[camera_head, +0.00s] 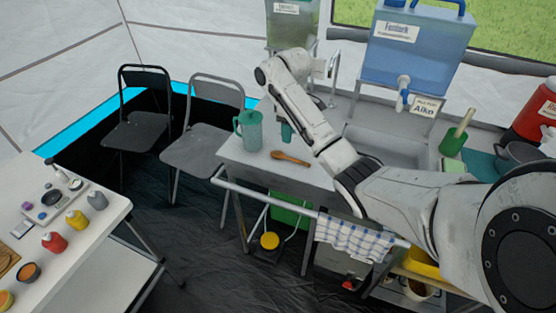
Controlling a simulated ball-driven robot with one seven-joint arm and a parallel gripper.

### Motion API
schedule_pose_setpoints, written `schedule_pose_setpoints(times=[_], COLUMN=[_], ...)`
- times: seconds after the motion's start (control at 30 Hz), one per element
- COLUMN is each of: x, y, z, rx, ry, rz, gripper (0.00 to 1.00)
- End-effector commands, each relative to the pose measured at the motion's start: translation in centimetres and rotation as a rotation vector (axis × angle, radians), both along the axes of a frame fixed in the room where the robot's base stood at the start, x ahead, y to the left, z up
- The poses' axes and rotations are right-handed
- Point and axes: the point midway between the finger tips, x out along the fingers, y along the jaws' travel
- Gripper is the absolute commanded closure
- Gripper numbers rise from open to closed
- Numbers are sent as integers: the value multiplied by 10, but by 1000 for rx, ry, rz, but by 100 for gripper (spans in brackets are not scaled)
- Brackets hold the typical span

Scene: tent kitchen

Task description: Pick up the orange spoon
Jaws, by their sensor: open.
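The orange spoon (291,158) lies flat on the light counter (250,168), near its front left part, with its bowl end to the left. My arm reaches over the counter and passes just right of the spoon. My gripper (332,65) is small in view at the far end of the arm, above the back of the counter. It is open and apart from the spoon. No object shows between its fingers.
A teal pitcher (249,130) stands just behind and left of the spoon. A teal cup (287,132) is partly hidden by my arm. A blue water container (417,45) stands above the sink (385,148). A towel (355,238) hangs on the front rail.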

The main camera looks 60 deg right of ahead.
Motion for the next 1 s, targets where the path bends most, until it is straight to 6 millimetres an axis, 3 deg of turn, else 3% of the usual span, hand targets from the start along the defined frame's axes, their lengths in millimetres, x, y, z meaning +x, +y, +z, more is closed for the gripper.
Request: schedule_pose_setpoints(times=[0.3, 0.53, 0.8, 1.0], x=[1, 0, 1, 1], y=[1, 0, -3, -3], z=[-46, -61, -97, -103], rx=[2, 2, 0, 0], ry=[0, 1, 0, -1], rz=[0, 1, 1, 1], gripper=[56, 56, 56, 56])
